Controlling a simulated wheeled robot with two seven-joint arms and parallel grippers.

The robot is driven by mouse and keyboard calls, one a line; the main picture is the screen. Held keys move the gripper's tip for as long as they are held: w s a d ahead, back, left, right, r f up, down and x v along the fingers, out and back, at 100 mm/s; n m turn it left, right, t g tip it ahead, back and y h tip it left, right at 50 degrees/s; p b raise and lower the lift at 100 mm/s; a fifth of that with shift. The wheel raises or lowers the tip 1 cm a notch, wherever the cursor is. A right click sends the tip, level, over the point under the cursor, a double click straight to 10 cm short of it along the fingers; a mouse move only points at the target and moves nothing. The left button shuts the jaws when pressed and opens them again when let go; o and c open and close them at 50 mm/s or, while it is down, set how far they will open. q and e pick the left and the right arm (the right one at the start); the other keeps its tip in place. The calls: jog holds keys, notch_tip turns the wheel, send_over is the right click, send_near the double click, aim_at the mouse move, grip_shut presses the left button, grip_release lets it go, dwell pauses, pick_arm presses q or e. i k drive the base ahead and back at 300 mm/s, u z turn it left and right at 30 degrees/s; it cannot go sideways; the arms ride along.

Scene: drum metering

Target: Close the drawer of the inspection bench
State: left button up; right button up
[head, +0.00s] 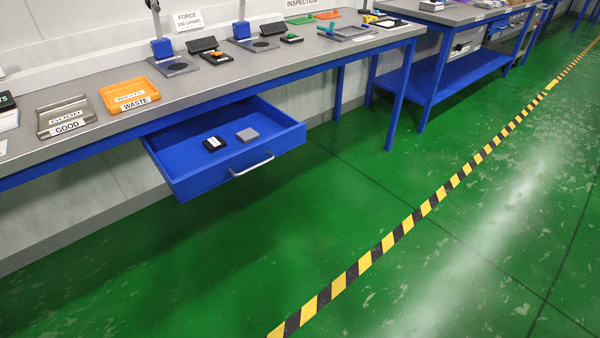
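The blue drawer (205,178) of the inspection bench (205,91) is pulled out below the grey bench top, left of the picture's middle. Its light grey bar handle (251,165) is on the front panel, which faces the lower right. Neither of my grippers shows in the head view.
On the bench top stand a metal GOOD tray (66,116), an orange WASTE tray (130,95) and several measuring stands. A second blue bench (440,66) stands at the back right. The green floor (300,230) before the drawer is clear, crossed by yellow-black tape (426,207).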

aim_at(178, 152)
jog(key=z, duration=0.2)
jog(key=i, duration=1.25)
jog(key=u, duration=0.15)
jog(key=k, duration=0.55)
jog(key=u, duration=0.7)
jog(key=i, duration=0.3)
